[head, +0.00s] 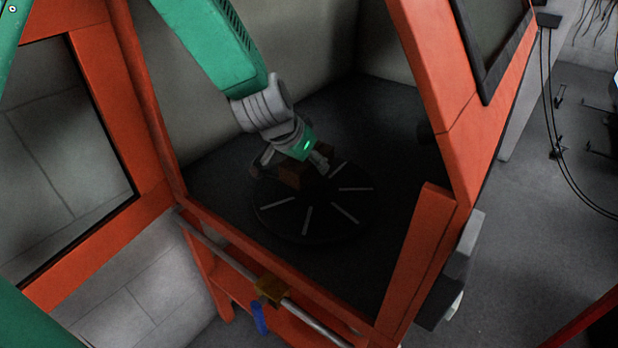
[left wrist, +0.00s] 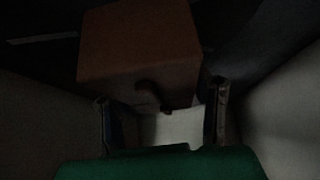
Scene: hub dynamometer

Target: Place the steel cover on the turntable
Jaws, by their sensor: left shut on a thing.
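The turntable (head: 318,212) is a dark round disc with pale radial stripes, inside the orange-framed enclosure. My left gripper (head: 293,165) reaches down over its far left part. A brown, box-shaped piece (head: 289,180), which I take for the steel cover, is at its fingers, low over or on the disc; I cannot tell whether it touches. In the left wrist view the brown piece (left wrist: 140,50) shows a small round knob or hole near the fingers. The left gripper (left wrist: 163,112) is shut on it, a finger on each side of a pale part. My right gripper is not in view.
The orange frame (head: 440,100) has posts left and right of the opening. A rail (head: 228,247) with a brass-coloured block (head: 270,290) and blue handle (head: 259,318) crosses the front. The dark floor (head: 375,110) behind the disc is clear. Cables hang outside at right.

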